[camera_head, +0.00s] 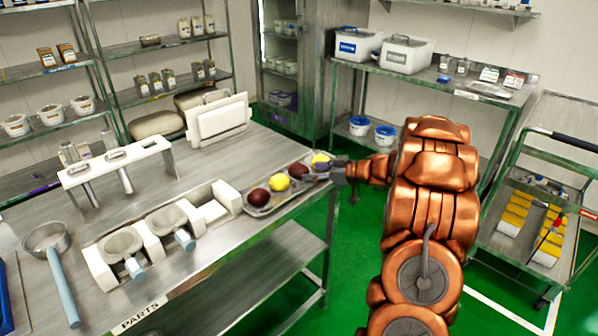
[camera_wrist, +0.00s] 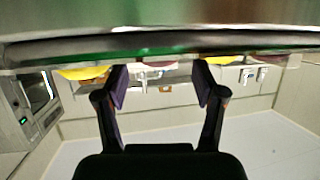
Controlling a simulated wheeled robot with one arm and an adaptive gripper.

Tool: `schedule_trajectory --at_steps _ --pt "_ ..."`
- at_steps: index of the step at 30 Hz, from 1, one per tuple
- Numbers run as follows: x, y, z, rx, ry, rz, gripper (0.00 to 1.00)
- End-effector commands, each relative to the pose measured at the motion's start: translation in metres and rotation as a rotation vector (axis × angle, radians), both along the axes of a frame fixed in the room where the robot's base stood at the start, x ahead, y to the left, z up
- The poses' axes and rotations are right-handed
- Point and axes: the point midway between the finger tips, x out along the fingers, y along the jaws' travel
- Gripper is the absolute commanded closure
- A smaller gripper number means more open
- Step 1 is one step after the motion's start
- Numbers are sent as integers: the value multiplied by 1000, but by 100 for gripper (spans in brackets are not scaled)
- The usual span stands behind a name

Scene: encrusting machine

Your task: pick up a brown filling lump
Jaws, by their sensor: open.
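A metal tray (camera_head: 262,210) at the table's right edge holds a row of brown and yellow lumps. One brown lump (camera_head: 259,197) lies at the near end and another brown lump (camera_head: 298,171) lies farther along. Yellow lumps (camera_head: 279,183) lie between and beyond them. My gripper (camera_head: 326,172) is at the tray's far right side, beside the lumps. In the wrist view, my gripper (camera_wrist: 160,86) is open, with a brownish lump (camera_wrist: 158,65) showing between and beyond its fingers. Yellow lumps (camera_wrist: 82,72) show to either side. The tray rim hides much of the lumps there.
White holders with metal cups (camera_head: 122,243) stand left of the tray, with a ladle (camera_head: 47,238) farther left. A white stand (camera_head: 118,165) and white boards (camera_head: 217,122) are behind. A cart (camera_head: 525,240) stands at the right. Green floor is open between table and cart.

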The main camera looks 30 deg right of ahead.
Motion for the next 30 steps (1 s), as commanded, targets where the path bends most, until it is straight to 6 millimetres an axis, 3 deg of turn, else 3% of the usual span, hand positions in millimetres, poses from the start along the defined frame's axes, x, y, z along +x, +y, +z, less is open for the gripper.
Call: schedule_trajectory --at_steps 15,26,30 --pt "43 18 -17 -1 0 0 31" --pt "48 20 -20 -1 -1 -2 31" --pt "48 19 -20 -1 0 -2 44"
